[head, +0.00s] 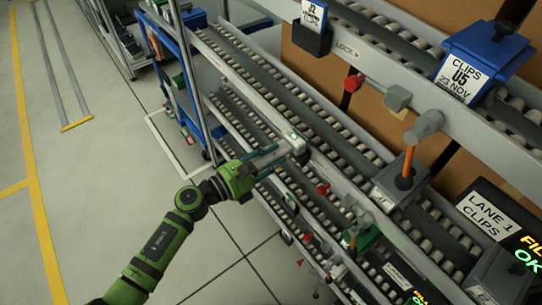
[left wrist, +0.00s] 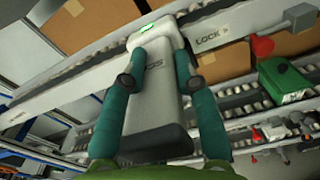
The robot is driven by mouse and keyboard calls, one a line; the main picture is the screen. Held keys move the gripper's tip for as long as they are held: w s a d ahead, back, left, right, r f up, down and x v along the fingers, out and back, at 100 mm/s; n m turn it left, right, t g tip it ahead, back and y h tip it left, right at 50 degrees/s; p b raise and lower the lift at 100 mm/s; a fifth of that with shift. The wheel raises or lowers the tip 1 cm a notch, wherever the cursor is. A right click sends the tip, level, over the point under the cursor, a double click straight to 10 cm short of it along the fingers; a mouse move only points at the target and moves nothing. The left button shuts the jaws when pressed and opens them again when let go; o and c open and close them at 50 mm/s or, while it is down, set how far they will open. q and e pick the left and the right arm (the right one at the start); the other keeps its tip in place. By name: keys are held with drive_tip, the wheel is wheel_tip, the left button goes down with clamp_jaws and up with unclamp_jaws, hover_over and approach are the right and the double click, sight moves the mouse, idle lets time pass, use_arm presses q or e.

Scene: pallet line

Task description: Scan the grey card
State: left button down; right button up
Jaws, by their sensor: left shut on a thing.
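My left gripper (head: 264,160) is shut on a grey handheld device, which looks like a scanner (head: 294,143). The device has a small green light at its far end. In the left wrist view the scanner (left wrist: 156,108) lies lengthwise between the two teal fingers (left wrist: 160,60). It is held in front of the roller rack, and I cannot tell whether it touches the rail. Another white card (head: 313,14) is at the top. I cannot make out a grey card. My right gripper is out of view.
Sloping roller lanes (head: 300,105) fill the middle and right. A grey box with an orange handle (head: 398,183), a red knob (head: 353,82) and a green box (head: 361,238) stick out along the rack. A "LANE 1 CLIPS" display (head: 490,215) is at right. The left floor is clear.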

use_arm(q)
drive_tip(key=v, duration=0.8)
drive_tip(key=shift+b, duration=0.45)
